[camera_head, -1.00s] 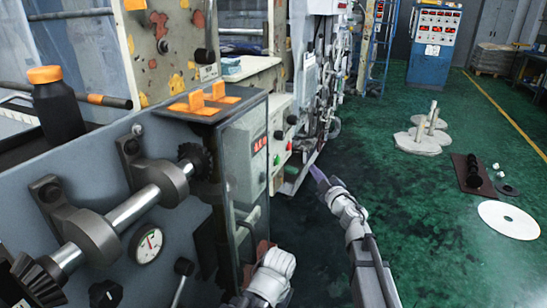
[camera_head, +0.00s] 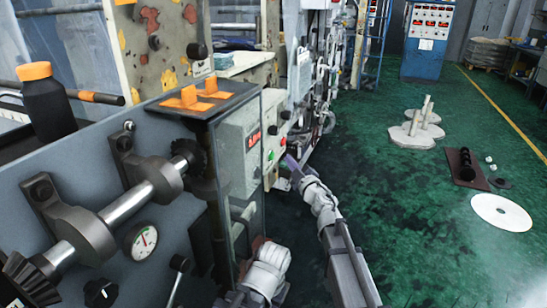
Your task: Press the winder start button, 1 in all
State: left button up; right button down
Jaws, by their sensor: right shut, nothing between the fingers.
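The control box (camera_head: 240,145) on the machine's side carries a red digital display (camera_head: 253,140). On its right-hand panel is a green button (camera_head: 271,155), with a red button (camera_head: 282,139) above it and a dark knob (camera_head: 286,114) higher up. No label is readable, so I cannot tell for sure which is the winder start button. My right gripper (camera_head: 291,162) is shut and empty, its purple fingertips just right of the green button. I cannot tell whether they touch the panel. My left arm shows low in front of the machine; its fingers are not visible.
A dark bottle with an orange cap (camera_head: 48,105), a shaft (camera_head: 125,205) and a gauge (camera_head: 141,242) are at the left. On the green floor at the right are a pale spool stand (camera_head: 415,135), a brown plate (camera_head: 466,168) and a white disc (camera_head: 502,212). The middle floor is clear.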

aim_at(271, 156)
jog(key=shift+w+a, duration=0.2)
jog(key=shift+a, duration=0.35)
jog(key=shift+w+a, duration=0.2)
jog(key=shift+a, duration=0.35)
jog(key=shift+a, duration=0.15)
dwell(1.2)
jog(key=shift+w+a, duration=0.1)
jog(key=shift+a, duration=0.2)
